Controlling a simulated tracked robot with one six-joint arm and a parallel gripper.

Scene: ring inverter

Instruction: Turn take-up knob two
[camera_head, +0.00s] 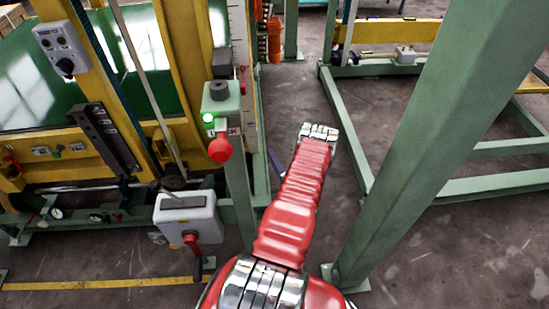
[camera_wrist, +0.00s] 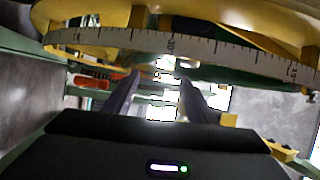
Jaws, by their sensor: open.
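My gripper (camera_wrist: 158,88) is open in the wrist view. Its two dark fingers are apart, with nothing seen between them. In the head view my red arm reaches forward between green posts; the fingers are hidden there. I cannot tell which part is take-up knob two. A black round knob (camera_head: 220,90) tops a green post box. A red knob (camera_head: 220,150) and a lit green lamp (camera_head: 208,118) are on that box. Another black knob (camera_head: 65,66) is on a grey control box (camera_head: 60,40) at upper left. All are apart from my arm.
A yellow curved part with a pale graduated band (camera_wrist: 175,43) crosses the top of the wrist view. A grey crank box (camera_head: 188,220) stands at lower left. A thick green post (camera_head: 430,130) rises right of my arm. Floor (camera_head: 460,250) beyond it is clear.

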